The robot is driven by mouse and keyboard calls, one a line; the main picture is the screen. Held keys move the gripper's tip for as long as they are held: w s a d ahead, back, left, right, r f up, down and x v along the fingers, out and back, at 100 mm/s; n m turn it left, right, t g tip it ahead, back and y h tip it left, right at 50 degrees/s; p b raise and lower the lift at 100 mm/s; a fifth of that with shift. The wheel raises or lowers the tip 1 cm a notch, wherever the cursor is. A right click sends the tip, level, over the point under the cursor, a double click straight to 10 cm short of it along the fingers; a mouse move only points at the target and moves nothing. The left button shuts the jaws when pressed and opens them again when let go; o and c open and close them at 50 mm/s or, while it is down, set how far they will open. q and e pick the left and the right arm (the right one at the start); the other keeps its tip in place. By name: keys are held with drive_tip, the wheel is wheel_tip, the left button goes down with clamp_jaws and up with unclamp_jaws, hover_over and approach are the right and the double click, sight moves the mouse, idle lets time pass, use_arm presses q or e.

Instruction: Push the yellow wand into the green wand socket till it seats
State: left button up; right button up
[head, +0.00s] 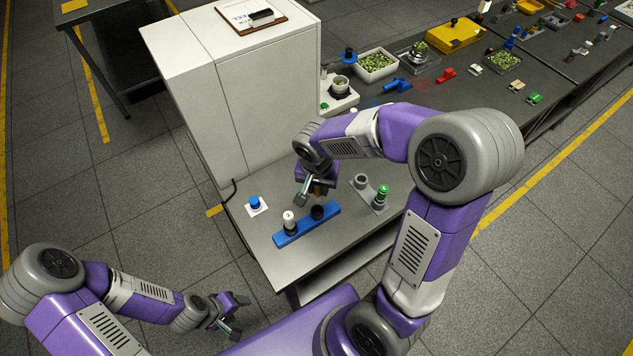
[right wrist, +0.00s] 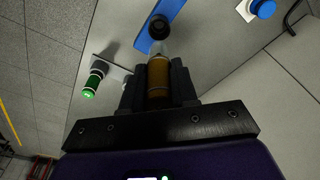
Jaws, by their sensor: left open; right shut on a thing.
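My right gripper (head: 311,192) is shut on the yellow wand (right wrist: 158,82), an amber cylinder with a pale end, above the table. In the head view the wand is mostly hidden by the gripper. A green-capped wand (head: 382,193) stands on a grey bracket (head: 371,193) to the right of the gripper; it also shows in the right wrist view (right wrist: 92,83). An open grey ring (head: 360,181) stands at the bracket's other end. Which part is the green wand socket, I cannot tell. My left gripper (head: 236,316) is open and empty, away from the table.
A blue rack (head: 304,226) holds a white-topped black piece (head: 289,220) and a black round piece (head: 318,212), close to the right gripper. A blue button (head: 255,203) sits at the left. A white cabinet (head: 245,90) stands behind. The table's front edge is clear.

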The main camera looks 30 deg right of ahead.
sight(317, 202)
drive_tip(key=shift+w, duration=0.15)
clamp_jaws()
drive_tip(key=shift+f, duration=3.55)
drive_tip(key=shift+f, duration=0.8)
drive_tip(key=o, duration=0.9)
unclamp_jaws()
drive_tip(key=shift+o, duration=0.2)
drive_tip(key=shift+r, duration=0.1)
drive_tip(key=r, duration=0.8)
drive_tip(key=s+a+r, duration=0.1)
drive_tip(key=r, duration=0.2)
drive_tip(key=shift+r, duration=0.4)
